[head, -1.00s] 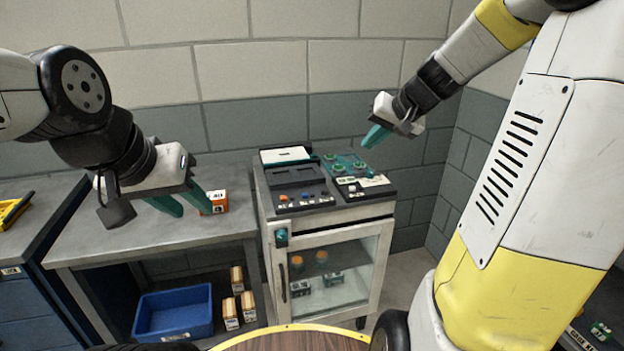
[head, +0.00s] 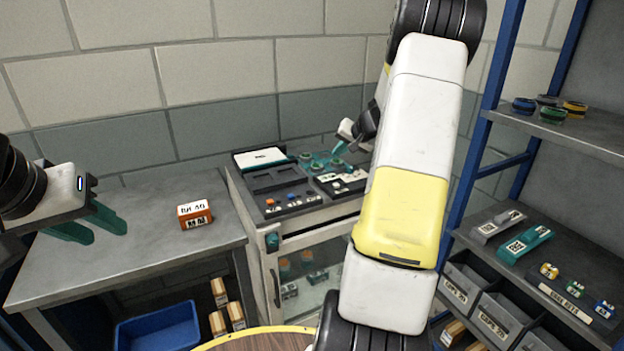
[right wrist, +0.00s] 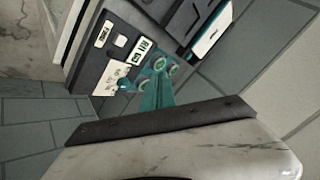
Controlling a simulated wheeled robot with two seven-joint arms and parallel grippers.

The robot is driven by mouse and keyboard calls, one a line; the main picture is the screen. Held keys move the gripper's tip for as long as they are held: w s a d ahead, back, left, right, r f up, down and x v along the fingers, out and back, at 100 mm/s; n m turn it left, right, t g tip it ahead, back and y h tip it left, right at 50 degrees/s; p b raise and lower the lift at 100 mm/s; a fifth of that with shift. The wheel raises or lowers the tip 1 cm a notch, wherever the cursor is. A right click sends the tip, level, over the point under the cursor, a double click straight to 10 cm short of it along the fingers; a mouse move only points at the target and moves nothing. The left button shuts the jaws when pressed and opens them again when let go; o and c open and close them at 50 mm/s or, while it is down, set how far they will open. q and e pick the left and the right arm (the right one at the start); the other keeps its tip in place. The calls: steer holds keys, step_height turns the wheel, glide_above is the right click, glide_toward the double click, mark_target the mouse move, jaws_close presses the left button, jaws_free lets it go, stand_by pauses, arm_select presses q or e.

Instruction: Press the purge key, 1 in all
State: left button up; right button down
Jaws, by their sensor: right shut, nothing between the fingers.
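A grey cabinet with a glass door (head: 300,285) stands against the wall. Its top carries a dark panel (head: 262,180) with a row of small keys (head: 291,198) on its front strip, some orange and blue. Their labels are too small to read, so I cannot tell which is the purge key. My right gripper (head: 338,148) is shut and empty above the back right of the top, near a teal plate with green-ringed parts (head: 322,163). Its closed fingers (right wrist: 157,95) point at the top in the right wrist view. My left gripper (head: 104,230) is open and empty over the bench.
An orange labelled box (head: 195,214) sits on the grey bench (head: 150,245). A blue bin (head: 158,328) is below. My right arm hides the cabinet's right side. A blue-framed shelf (head: 560,140) with small parts and grey bins (head: 466,291) stands at right.

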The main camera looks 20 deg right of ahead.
steer(key=shift+f, duration=0.15)
steer(key=shift+f, duration=4.25)
steer(key=shift+f, duration=0.1)
steer(key=shift+f, duration=0.3)
steer(key=shift+f, duration=0.5)
steer(key=shift+r, duration=0.9)
steer(key=shift+r, duration=2.55)
